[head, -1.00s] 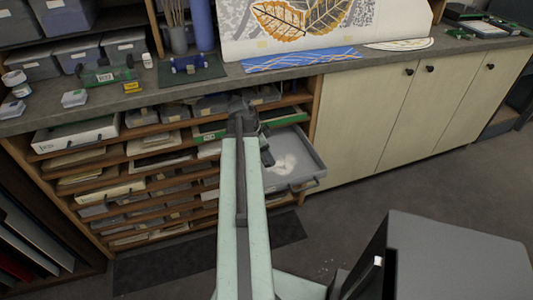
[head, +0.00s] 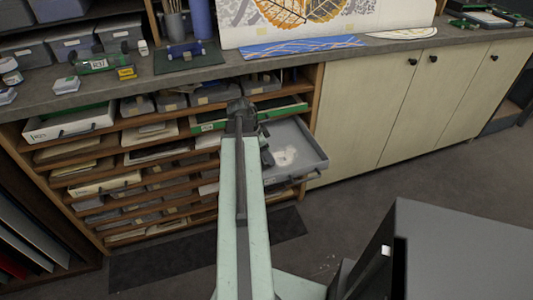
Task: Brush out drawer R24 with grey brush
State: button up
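A grey drawer (head: 308,153) is pulled out of the shelf unit at right of centre. A pale whitish patch (head: 286,156) lies on its floor. My arm reaches over the drawer's left side and hides part of it. My gripper (head: 266,157) shows only as a small dark shape above the left part of the drawer. Its fingers cannot be made out. I cannot make out the grey brush or the drawer's label.
Other shallow drawers and trays fill the shelf unit, and a white one (head: 70,124) sticks out at the left. The worktop (head: 205,72) above holds tools and boxes. Cream cupboards (head: 400,110) stand to the right.

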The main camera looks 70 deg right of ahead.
jog(key=shift+f+b, duration=1)
